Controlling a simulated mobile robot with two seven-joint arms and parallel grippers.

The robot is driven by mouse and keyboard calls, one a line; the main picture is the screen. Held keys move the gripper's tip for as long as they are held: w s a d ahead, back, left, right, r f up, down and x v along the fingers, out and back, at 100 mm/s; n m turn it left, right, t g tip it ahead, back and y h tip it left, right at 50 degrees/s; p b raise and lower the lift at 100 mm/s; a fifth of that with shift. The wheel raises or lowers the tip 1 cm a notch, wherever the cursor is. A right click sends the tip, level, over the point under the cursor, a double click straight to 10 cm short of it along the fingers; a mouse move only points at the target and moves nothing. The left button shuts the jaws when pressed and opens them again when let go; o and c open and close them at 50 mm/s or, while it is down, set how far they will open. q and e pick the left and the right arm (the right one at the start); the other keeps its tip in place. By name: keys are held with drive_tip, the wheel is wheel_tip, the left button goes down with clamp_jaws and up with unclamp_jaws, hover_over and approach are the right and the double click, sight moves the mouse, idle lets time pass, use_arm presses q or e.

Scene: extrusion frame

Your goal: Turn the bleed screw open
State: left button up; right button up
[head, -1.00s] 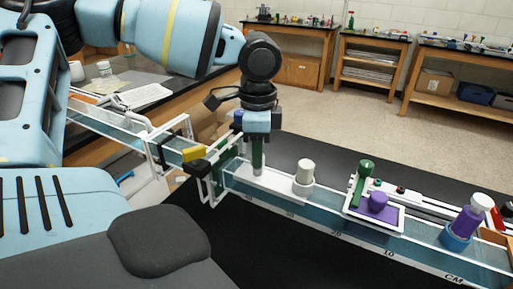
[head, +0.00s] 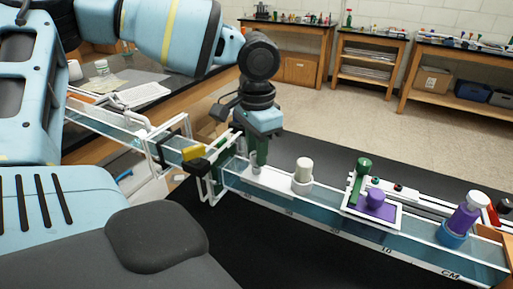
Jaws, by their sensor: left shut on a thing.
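My left gripper (head: 254,160) points straight down over the left end of the long clear trough, its fingers low at the white plate (head: 276,181). It is shut on a small upright piece there, which I take to be the bleed screw. The piece is mostly hidden by the fingers, so its shape and how far it is turned cannot be told. The light-blue gripper body sits at an angle to the trough. My right gripper is out of view.
Right of the gripper stand a cream knob (head: 303,171), a green handle (head: 362,170), a purple knob (head: 375,199) and a purple, white-topped bottle-like piece (head: 468,212). Black tabletop lies free in front.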

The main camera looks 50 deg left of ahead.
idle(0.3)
use_arm(q)
drive_tip(key=o, duration=1)
drive_tip(key=shift+r, duration=0.1)
wheel_tip(320, 180, up, 8)
drive_tip(key=shift+f, duration=0.15)
